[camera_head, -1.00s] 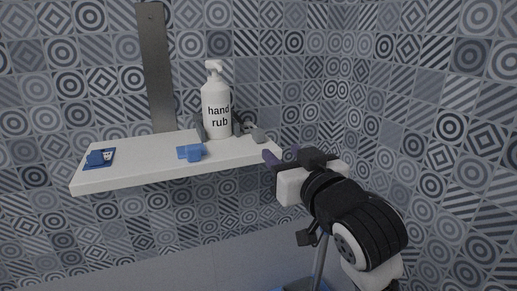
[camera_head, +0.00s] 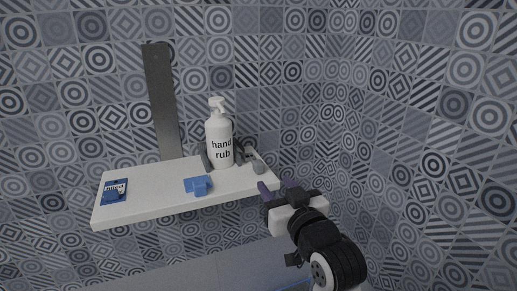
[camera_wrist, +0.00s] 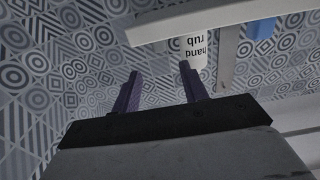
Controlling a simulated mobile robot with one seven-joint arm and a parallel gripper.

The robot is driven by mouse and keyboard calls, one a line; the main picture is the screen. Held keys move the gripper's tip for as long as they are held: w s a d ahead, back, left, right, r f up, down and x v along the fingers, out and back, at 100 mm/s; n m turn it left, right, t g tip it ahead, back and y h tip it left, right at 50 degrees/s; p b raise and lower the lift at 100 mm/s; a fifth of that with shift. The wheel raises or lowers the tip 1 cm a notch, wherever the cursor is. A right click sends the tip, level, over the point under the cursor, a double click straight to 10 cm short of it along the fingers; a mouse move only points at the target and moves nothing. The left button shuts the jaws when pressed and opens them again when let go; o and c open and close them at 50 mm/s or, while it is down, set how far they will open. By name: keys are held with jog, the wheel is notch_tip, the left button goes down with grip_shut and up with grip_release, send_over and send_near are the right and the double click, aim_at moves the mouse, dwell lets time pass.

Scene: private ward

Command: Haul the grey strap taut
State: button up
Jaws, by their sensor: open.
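A white pump bottle marked "hand rub" (camera_head: 220,142) stands upright at the back of the white shelf (camera_head: 145,204). Dark grey material shows on both sides of the bottle's base. A small grey piece (camera_head: 258,167) at the right end of the shelf may be the strap's end; I cannot tell how the strap runs or whether it is slack. My gripper (camera_head: 275,186) is open and empty at the shelf's right front corner. In the wrist view, my gripper's two purple fingers (camera_wrist: 161,84) are apart with nothing between them, and the bottle (camera_wrist: 196,47) appears beyond, upside down.
A blue block-like item (camera_head: 198,186) sits near the shelf's front edge. A blue card (camera_head: 114,191) lies at the left end. A grey metal strip (camera_head: 162,100) is on the tiled wall behind. Patterned walls meet in a corner to the right of the shelf.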

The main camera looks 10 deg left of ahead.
aim_at(261, 166)
jog(key=x, duration=1.1)
jog(key=shift+p, duration=0.3)
grip_shut()
